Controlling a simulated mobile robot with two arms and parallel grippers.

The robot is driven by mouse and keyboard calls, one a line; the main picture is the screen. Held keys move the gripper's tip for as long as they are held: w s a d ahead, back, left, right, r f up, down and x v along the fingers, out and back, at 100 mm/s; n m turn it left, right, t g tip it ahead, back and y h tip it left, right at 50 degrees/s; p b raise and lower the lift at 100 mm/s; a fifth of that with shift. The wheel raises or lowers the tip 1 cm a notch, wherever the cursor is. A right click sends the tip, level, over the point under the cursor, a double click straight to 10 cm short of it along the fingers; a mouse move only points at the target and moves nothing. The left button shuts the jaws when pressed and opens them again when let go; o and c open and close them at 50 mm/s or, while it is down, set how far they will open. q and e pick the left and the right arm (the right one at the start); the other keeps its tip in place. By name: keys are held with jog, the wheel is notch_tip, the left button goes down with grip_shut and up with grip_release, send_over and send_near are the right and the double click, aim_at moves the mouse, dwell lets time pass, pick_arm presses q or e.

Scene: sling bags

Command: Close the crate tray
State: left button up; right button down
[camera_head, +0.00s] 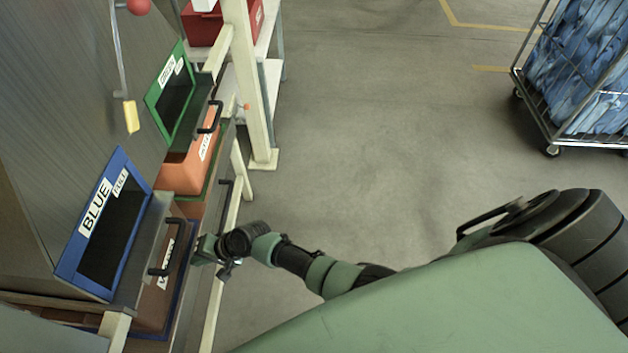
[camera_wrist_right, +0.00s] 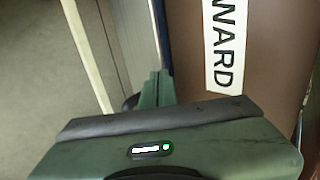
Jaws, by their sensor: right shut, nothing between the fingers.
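A brown crate (camera_head: 153,305) with a white label stands in a tray with a blue rim (camera_head: 181,290), below the chute marked BLUE. In the right wrist view the brown crate (camera_wrist_right: 270,60) fills the upper right, its label reading "WARD". My right gripper (camera_head: 203,249) is shut and empty at the front edge of this tray, beside the crate. Its green fingers (camera_wrist_right: 156,90) show together in the wrist view, close to the tray's edge; whether they touch it I cannot tell. My left gripper is out of view.
An orange crate (camera_head: 187,172) stands farther back under the green-framed chute (camera_head: 172,97). Black handles (camera_head: 166,258) stick out from the chutes. A cream post (camera_head: 250,80) rises behind. A wire cart of blue bags (camera_head: 585,75) stands at the far right. The middle floor is clear.

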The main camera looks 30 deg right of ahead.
jog(key=shift+w+a+f, duration=0.1)
jog(key=shift+w+a, duration=0.35)
jog(key=shift+a, duration=0.3)
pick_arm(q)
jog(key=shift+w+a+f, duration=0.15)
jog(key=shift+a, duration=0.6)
pick_arm(e)
jog(key=shift+a, duration=0.15)
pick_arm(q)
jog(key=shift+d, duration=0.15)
